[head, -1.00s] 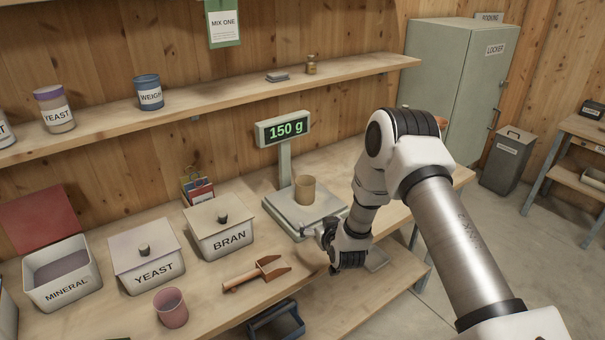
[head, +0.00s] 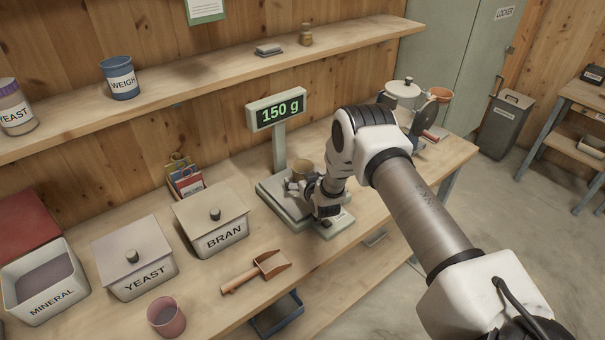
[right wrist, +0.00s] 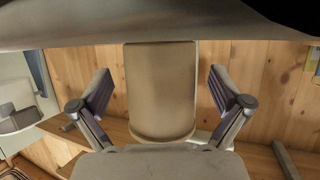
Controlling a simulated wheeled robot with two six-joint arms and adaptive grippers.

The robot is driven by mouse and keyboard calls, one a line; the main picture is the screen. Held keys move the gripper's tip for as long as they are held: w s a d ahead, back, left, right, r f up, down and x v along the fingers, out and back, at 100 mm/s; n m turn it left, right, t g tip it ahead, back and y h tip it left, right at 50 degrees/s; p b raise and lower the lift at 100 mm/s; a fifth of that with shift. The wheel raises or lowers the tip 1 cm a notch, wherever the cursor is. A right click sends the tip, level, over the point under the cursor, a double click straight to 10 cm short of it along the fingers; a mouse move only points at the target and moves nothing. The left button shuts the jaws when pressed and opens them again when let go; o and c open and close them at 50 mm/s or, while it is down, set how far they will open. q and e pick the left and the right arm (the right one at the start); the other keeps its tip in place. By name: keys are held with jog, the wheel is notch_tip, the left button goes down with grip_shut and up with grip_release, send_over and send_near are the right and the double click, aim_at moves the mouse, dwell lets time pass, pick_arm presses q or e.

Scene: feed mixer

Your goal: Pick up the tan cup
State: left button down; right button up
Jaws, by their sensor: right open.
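The tan cup (head: 303,167) stands upright on the scale (head: 270,197) on the workbench. In the head view its lower part is hidden behind my right gripper (head: 304,186). In the right wrist view the tan cup (right wrist: 160,90) fills the middle, between the two fingers of my right gripper (right wrist: 160,82). The fingers are open, with a visible gap on each side of the cup. The scale display (head: 277,109) reads 150 g. My left gripper is not in view.
Left of the scale are the bran bin (head: 212,222), yeast bin (head: 134,259) and mineral bin (head: 45,285). A lidded pot (head: 402,94) stands at the bench's right. A shelf (head: 210,82) runs above.

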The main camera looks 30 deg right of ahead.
jog(key=shift+s+a+r, duration=0.15)
jog(key=shift+s+r, duration=0.2)
jog(key=shift+c, duration=1.1)
jog(key=shift+s+r, duration=0.1)
jog(key=c, duration=1.1)
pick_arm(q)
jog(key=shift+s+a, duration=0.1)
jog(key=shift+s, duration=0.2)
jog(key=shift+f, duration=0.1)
